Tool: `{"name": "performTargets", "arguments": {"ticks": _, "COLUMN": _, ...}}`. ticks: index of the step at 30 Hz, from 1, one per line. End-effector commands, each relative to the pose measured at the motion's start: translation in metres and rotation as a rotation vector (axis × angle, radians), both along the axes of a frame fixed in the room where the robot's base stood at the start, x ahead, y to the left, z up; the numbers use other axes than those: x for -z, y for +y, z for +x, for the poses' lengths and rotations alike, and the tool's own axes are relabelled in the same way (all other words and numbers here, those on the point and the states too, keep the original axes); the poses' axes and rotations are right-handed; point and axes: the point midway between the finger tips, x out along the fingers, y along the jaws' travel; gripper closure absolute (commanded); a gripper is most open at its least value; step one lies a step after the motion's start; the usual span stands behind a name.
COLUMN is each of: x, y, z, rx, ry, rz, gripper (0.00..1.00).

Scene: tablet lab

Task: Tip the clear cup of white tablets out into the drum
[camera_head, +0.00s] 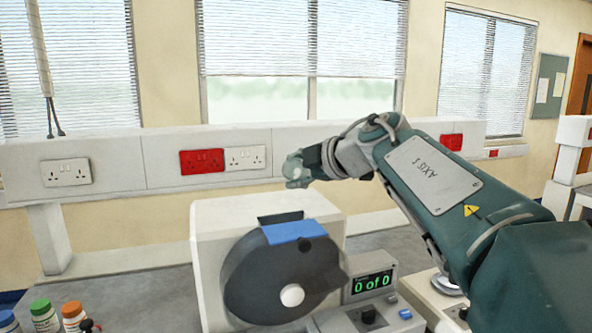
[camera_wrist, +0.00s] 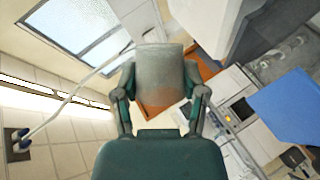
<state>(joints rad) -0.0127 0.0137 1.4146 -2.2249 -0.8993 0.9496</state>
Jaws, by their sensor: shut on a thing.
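My gripper (camera_wrist: 160,82) is shut on a clear cup (camera_wrist: 160,62) in the wrist view, with one finger on each side. The drum (camera_head: 262,275) is a dark round disc with a blue patch and a white hub, on the front of a pale machine in the head view. My gripper (camera_head: 297,168) is above and behind the machine there, small and partly hidden by my wrist. I cannot make out the cup's outline in that view.
The machine's pale housing (camera_head: 215,235) stands on a grey bench (camera_head: 160,295). Bottles with coloured caps (camera_head: 42,312) stand at the left front. Wall sockets (camera_head: 67,172) and windows are behind.

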Motion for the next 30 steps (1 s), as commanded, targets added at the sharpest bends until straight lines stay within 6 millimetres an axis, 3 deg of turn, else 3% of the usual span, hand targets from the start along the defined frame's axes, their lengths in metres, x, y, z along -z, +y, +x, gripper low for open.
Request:
{"name": "performTargets", "arguments": {"ticks": 12, "x": 0.002, "y": 0.004, "z": -0.007, "rx": -0.001, "ry": -0.336, "rz": -0.184, "gripper": 0.65}}
{"name": "performTargets", "arguments": {"ticks": 30, "x": 0.003, "y": 0.008, "z": -0.014, "rx": 0.001, "ry": -0.656, "rz": -0.361, "gripper": 0.65}}
